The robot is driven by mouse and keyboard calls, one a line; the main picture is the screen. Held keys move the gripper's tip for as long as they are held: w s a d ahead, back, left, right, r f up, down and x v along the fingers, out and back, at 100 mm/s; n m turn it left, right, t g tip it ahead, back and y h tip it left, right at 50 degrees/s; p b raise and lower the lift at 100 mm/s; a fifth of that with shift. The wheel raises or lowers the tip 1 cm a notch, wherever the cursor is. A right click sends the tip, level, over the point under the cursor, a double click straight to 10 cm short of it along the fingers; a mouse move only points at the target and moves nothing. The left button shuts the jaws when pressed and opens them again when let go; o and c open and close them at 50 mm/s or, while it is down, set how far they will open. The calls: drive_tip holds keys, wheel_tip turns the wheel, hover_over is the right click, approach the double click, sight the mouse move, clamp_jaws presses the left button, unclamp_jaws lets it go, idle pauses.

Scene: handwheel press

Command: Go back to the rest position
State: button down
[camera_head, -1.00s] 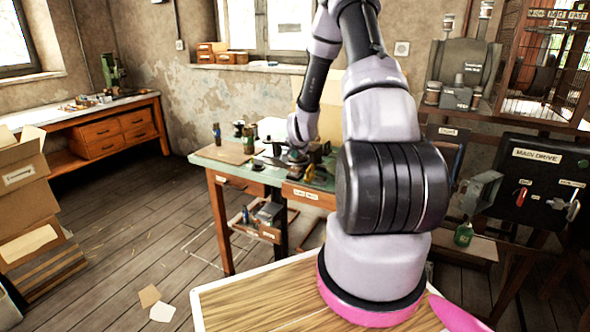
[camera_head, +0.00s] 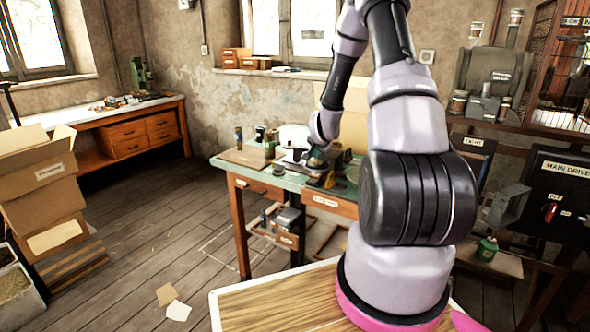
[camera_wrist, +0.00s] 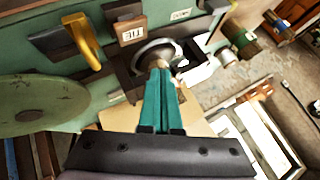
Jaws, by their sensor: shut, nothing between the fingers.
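My gripper (camera_wrist: 161,68) shows in the wrist view as two teal fingers lying side by side, shut with nothing between them. Its tips lie in front of a round metal ring (camera_wrist: 142,53); I cannot tell whether they touch it. A yellow lever (camera_wrist: 85,42) and a labelled brown block (camera_wrist: 131,32) are just beyond, to the left. In the head view my gripper (camera_head: 316,158) is small, over the green-topped workbench (camera_head: 285,180), at the end of my extended arm. The bench equipment beside it is partly hidden by the arm.
A large green disc (camera_wrist: 40,104) is at the left in the wrist view. In the head view, cardboard boxes (camera_head: 45,180) stand at the left and a black main drive panel (camera_head: 560,195) at the right. The wooden floor (camera_head: 150,225) between boxes and workbench is mostly clear.

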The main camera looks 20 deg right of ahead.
drive_tip(key=s+a+r+n+y, duration=0.1)
drive_tip(key=s+a+r, duration=0.2)
drive_tip(key=r, duration=0.4)
drive_tip(key=s+a+r+n, duration=0.2)
drive_tip(key=s+a+r, duration=0.2)
drive_tip(key=r, duration=0.4)
drive_tip(key=s+a+r+n+y, duration=0.1)
drive_tip(key=s+a+r, duration=0.2)
drive_tip(key=r, duration=0.4)
drive_tip(key=s+a+r+n+y, duration=0.1)
drive_tip(key=s+a+r, duration=0.1)
drive_tip(key=s, duration=0.6)
drive_tip(key=s+a+r+n+g, duration=0.1)
drive_tip(key=s+a+r, duration=0.2)
drive_tip(key=s, duration=0.6)
drive_tip(key=s+a+r+n+y, duration=0.1)
drive_tip(key=s+a+r+n, duration=0.1)
drive_tip(key=s+r, duration=0.4)
drive_tip(key=s, duration=0.2)
drive_tip(key=shift+s+a+g+y, duration=0.3)
drive_tip(key=shift+s+a, duration=0.05)
drive_tip(key=shift+s, duration=0.05)
